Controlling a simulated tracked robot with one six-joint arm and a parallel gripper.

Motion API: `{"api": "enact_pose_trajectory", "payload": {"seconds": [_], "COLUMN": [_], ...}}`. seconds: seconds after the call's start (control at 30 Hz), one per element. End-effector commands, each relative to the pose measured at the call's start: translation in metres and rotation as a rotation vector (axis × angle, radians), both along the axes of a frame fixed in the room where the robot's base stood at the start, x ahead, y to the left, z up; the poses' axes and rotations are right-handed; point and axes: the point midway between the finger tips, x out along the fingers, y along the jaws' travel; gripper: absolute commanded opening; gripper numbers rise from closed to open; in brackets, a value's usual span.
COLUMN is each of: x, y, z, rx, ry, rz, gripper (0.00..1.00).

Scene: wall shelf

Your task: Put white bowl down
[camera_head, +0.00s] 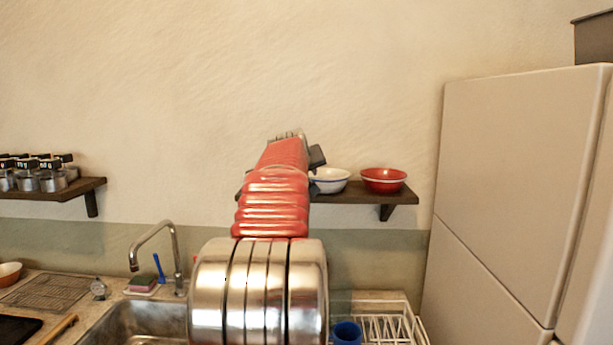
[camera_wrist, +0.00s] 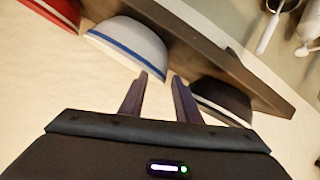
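The white bowl (camera_head: 330,182) with a blue band sits on the wall shelf (camera_head: 352,196) in the head view, partly hidden by my arm. In the wrist view the white bowl (camera_wrist: 128,45) is seen tilted, at the upper left. My gripper (camera_wrist: 161,77) has its two fingers apart, with the edge of the bowl's rim showing between the tips. I cannot tell whether either finger touches the bowl. In the head view a dark part of my gripper (camera_head: 317,156) shows just above the bowl's left side; the fingertips are mostly hidden.
A red bowl (camera_head: 384,180) stands close to the right of the white bowl. A dark bowl (camera_wrist: 222,100) is close to the right finger in the wrist view. A fridge (camera_head: 520,190) bounds the right side. The sink (camera_head: 145,322) and dish rack (camera_head: 385,328) are below.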

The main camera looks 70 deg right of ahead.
Motion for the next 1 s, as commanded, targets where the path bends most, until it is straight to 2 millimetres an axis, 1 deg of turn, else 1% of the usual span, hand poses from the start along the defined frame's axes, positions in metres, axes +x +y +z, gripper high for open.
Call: {"api": "enact_pose_trajectory", "payload": {"seconds": [0.03,0.6,0.8,1.0], "x": [-0.001,-0.01,-0.012,-0.012], "y": [0.007,0.074,0.086,0.087], "z": [0.004,0.035,0.04,0.04], "rx": [-0.002,-0.002,-0.001,0.0], "ry": [-0.001,0.001,0.0,0.0], "rz": [0.001,0.0,0.0,-0.001], "gripper": [0.3,0.3,0.3,0.3]}}
